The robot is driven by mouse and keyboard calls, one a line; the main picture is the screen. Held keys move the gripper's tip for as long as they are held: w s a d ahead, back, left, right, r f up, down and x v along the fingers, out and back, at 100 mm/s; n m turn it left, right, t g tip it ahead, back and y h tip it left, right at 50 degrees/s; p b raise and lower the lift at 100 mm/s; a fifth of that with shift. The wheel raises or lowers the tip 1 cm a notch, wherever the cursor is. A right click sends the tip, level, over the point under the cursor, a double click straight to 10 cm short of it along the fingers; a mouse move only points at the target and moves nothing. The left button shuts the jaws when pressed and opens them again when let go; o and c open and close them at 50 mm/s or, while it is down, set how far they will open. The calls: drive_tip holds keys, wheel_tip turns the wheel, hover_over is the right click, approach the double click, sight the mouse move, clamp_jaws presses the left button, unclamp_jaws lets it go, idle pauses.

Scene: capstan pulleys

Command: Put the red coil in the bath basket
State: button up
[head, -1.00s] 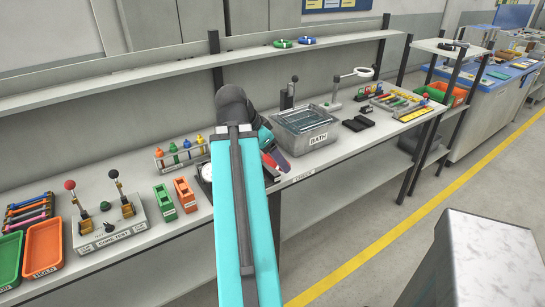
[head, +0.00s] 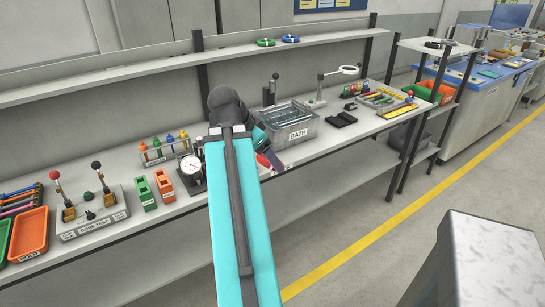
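The bath basket (head: 298,134) sits in or on the grey tub labelled BATH in the middle of the bench; I cannot make out the basket apart from the tub. My gripper (head: 271,161) is just in front of the tub's left front corner, mostly hidden behind my own arm. A small red patch (head: 262,160) shows at my gripper; it may be the red coil, but I cannot tell its shape or whether the fingers are shut on it. No other red coil is clear in view.
A green coil (head: 266,42) and a blue coil (head: 290,38) lie on the upper shelf. A dial gauge (head: 190,168) stands left of my arm. A magnifier lamp (head: 347,71) and a black block (head: 341,119) are right of the tub. The floor in front is clear.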

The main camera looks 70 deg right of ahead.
drive_tip(key=w+a+f+n+t+b, duration=0.2)
drive_tip(key=w+a+f+n+b, duration=0.15)
drive_tip(key=w+a, duration=0.8)
drive_tip(key=w+a+f+n+t+b, duration=0.2)
drive_tip(key=w+a+f+n, duration=0.25)
drive_tip(key=w+a, duration=0.65)
drive_tip(key=w+a+f+n+t+y+b, duration=0.2)
drive_tip(key=w+a+n, duration=0.6)
drive_tip(key=a, duration=0.5)
drive_tip(key=w+a+f+n+t+y+b, duration=0.1)
drive_tip(key=w+a+f+n+t+y, duration=0.1)
drive_tip(key=w+a+n, duration=0.6)
drive_tip(key=shift+w+a+t+y+b, duration=0.4)
drive_tip(key=shift+w+a+t+y, duration=0.15)
drive_tip(key=shift+w+a, duration=2.1)
drive_tip(key=shift+s+a+f, duration=0.1)
drive_tip(key=shift+s+a, duration=0.3)
drive_tip(key=shift+a, duration=0.1)
